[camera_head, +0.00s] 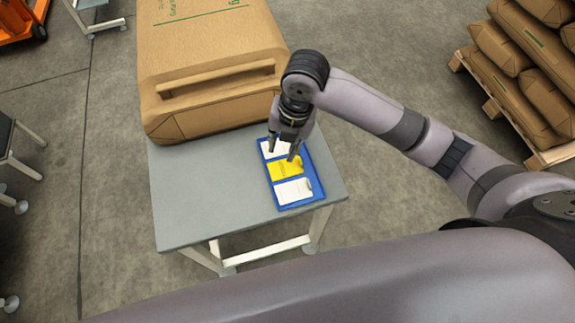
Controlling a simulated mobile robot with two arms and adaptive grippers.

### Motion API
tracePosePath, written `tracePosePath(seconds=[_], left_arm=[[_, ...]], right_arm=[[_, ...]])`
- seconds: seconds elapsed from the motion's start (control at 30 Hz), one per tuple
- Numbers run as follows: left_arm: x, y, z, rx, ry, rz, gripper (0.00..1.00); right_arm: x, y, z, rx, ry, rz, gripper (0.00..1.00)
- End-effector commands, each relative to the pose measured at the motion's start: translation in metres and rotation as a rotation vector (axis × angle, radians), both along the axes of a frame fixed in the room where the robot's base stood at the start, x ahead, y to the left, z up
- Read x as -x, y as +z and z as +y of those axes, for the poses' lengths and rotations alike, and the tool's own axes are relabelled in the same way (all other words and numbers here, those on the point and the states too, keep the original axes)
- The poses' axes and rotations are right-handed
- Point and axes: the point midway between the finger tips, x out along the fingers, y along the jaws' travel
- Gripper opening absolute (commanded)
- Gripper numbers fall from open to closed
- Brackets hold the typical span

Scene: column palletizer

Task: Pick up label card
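A blue tray (301,205) lies on the grey table and holds three cards in a row. The far card is white (266,147), the middle one is a yellow card (285,171), and the near one is a white card (294,191). My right gripper (281,156) points down over the tray, with its two fingertips apart near the border of the far white card and the yellow card. It hides part of the far card. I cannot tell whether the fingertips touch a card. My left gripper is not in view.
A large brown paper sack (215,100) lies on the far part of the grey table (205,190). The table's near left area is bare. Stacked sacks on a wooden pallet (492,104) stand at the right. An orange machine (17,20) is at the far left.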

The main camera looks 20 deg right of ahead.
Motion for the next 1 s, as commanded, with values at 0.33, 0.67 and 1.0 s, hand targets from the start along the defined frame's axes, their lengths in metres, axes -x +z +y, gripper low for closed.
tracePosePath(seconds=[0.33, 0.67, 1.0], left_arm=[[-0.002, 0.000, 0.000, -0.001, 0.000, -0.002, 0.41], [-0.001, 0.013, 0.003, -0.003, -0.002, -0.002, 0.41], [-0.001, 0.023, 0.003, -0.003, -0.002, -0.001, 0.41]], right_arm=[[-0.038, 0.039, -0.053, 0.169, 0.448, 0.026, 0.28], [-0.037, -0.014, -0.056, 0.173, 0.470, 0.036, 0.28], [-0.038, -0.073, -0.055, 0.173, 0.469, 0.030, 0.28]])
